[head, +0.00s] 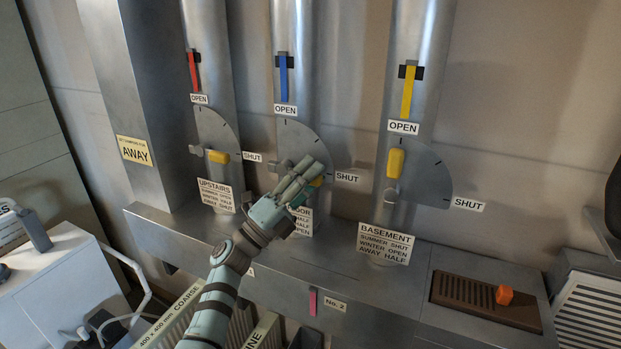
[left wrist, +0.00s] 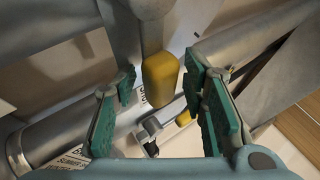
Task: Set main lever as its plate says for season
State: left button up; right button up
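Three damper levers with yellow handles sit on grey dial plates on ducts. My left gripper (head: 304,180) is at the middle lever, whose yellow handle (head: 317,181) points right towards SHUT. In the left wrist view the handle (left wrist: 161,80) stands between the open fingers, with gaps on both sides. The middle plate (head: 304,221) is partly hidden by the gripper; "OOR" shows and its last line ends in "OPEN". A yellow sign (head: 134,150) at left reads "AWAY". My right gripper is not in view.
The upstairs handle (head: 218,157) points right towards SHUT. The basement handle (head: 395,163) points up towards OPEN. A steel ledge (head: 345,268) runs below, with filters (head: 262,333) under it and a brown grille (head: 470,298) with an orange knob at right. White equipment (head: 50,285) stands at left.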

pick_arm(q)
grip_shut()
jog(key=shift+r, duration=0.1)
notch_tip(320, 180, up, 2)
jog(key=n+t+y, duration=0.1)
jog(key=n+t, duration=0.1)
jog(key=n, duration=0.1)
jog(key=n+t+y, duration=0.1)
jog(key=n+t, duration=0.1)
jog(key=n, duration=0.1)
jog(key=shift+a+n+t+y, duration=0.1)
jog(key=shift+n+t+y, duration=0.2)
jog(key=shift+w+a+r+n+t+y, duration=0.15)
jog(key=shift+r+n+t+y, duration=0.15)
jog(key=shift+n+t+y, duration=0.65)
jog(key=shift+a+r+n+t+y, duration=0.15)
jog(key=shift+r+n+t+y, duration=0.2)
jog(key=shift+n+y, duration=0.7)
jog(key=shift+w+a+r+n+t+y, duration=0.2)
jog(key=shift+n+t+y, duration=0.45)
jog(key=shift+n, duration=0.75)
jog(key=shift+s, duration=0.1)
jog(key=shift+o, duration=0.8)
grip_release()
jog(key=v, duration=1.2)
